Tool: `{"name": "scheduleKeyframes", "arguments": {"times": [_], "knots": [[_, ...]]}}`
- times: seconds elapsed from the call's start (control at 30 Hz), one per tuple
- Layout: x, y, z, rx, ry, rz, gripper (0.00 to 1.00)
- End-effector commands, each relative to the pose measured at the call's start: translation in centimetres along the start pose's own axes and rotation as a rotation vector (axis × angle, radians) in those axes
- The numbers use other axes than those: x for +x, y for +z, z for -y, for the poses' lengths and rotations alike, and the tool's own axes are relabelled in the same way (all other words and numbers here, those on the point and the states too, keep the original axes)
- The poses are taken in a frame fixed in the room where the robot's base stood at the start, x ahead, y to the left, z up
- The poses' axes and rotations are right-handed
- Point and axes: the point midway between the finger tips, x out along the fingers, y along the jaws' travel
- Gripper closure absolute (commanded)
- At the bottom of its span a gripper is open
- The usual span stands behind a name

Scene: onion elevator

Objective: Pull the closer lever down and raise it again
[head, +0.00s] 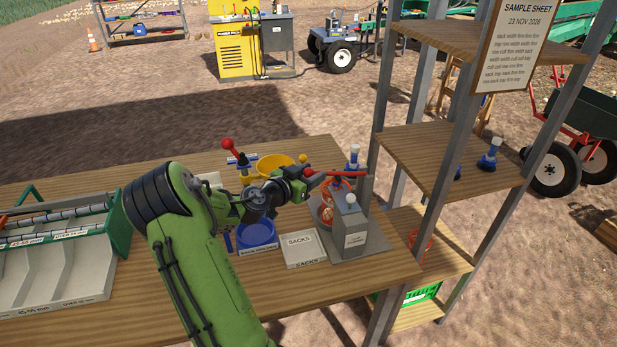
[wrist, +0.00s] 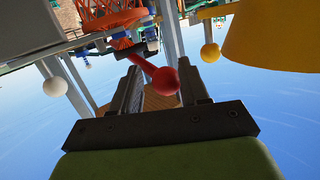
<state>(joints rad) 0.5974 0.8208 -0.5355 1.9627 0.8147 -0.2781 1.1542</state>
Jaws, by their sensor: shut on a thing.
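The closer is a grey box (head: 350,228) with a small white label, standing at the right end of the wooden table. A red lever (head: 342,174) runs about level from its upper part toward the left. Its red ball knob (wrist: 165,80) shows between the fingers in the wrist view. My gripper (head: 306,178) is shut on the red lever at its knob end, above the table. It also shows in the wrist view (wrist: 160,92). The lever's pivot is hard to make out.
An orange net (head: 326,212) hangs beside the closer. A sacks tray (head: 303,249), blue bowl (head: 257,235) and yellow bowl (head: 273,164) stand nearby. Another red-knobbed lever (head: 227,144) rises behind my arm. A shelf rack (head: 440,150) stands close on the right.

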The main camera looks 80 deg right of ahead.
Motion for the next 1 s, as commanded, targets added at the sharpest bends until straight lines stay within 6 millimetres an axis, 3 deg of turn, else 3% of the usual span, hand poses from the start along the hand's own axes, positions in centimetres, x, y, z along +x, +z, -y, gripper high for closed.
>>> {"name": "scheduleKeyframes", "arguments": {"times": [0.03, 0.4, 0.8, 1.0], "knots": [[-0.1, -1.5, 0.0, 0.035, -0.004, 0.037, 1.00], [1.1, -7.4, -1.3, 0.232, -0.021, 0.319, 1.00], [4.2, -12.7, -3.9, 0.443, -0.035, 0.626, 1.00], [6.0, -14.5, -5.2, 0.537, -0.044, 0.765, 1.00]]}}
